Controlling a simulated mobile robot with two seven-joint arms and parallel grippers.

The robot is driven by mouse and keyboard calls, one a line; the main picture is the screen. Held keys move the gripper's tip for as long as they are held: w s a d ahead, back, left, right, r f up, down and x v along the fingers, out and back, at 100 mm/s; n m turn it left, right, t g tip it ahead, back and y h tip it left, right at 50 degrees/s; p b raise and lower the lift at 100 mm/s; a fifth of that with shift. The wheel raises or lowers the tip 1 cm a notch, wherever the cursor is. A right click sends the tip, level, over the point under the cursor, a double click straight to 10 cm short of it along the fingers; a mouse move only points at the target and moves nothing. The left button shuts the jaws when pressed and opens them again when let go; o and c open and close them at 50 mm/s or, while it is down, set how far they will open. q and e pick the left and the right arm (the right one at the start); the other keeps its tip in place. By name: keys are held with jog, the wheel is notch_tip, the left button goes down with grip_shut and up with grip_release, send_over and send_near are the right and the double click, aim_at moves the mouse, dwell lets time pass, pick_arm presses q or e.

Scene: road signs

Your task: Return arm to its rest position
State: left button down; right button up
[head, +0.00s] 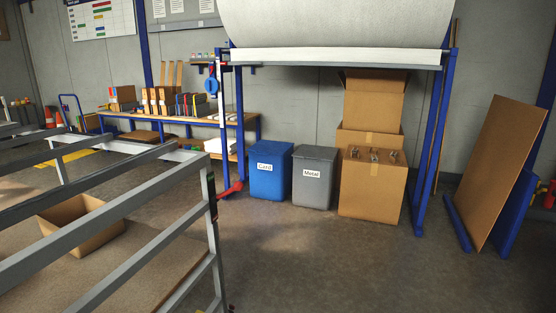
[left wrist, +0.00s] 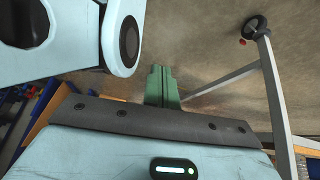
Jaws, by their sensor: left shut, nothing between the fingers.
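My left gripper (left wrist: 161,70) shows in the left wrist view. Its two green fingers are together, with nothing between them, and point over the brown floor. Pale blue parts of my own arm fill the upper left and the bottom of that view. No arm or gripper of mine shows in the head view, and my right gripper is in neither view.
In the head view, a grey metal rail frame (head: 140,205) stands close at left, with an open cardboard box (head: 85,228) behind its bars. Blue (head: 270,172) and grey (head: 312,180) bins stand beside stacked cartons (head: 372,185). Floor (head: 370,270) is clear at front right.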

pick_arm(q)
jog(key=w+r+t+p, duration=0.1)
jog(key=w+r+p, duration=0.2)
jog(key=r+p, duration=0.7)
jog(key=w+r+t+p, duration=0.1)
jog(key=w+r+p, duration=0.3)
jog(key=r+p, duration=0.6)
notch_tip(320, 180, up, 2)
jog(key=shift+d+t+p, duration=0.3)
jog(key=shift+t, duration=0.1)
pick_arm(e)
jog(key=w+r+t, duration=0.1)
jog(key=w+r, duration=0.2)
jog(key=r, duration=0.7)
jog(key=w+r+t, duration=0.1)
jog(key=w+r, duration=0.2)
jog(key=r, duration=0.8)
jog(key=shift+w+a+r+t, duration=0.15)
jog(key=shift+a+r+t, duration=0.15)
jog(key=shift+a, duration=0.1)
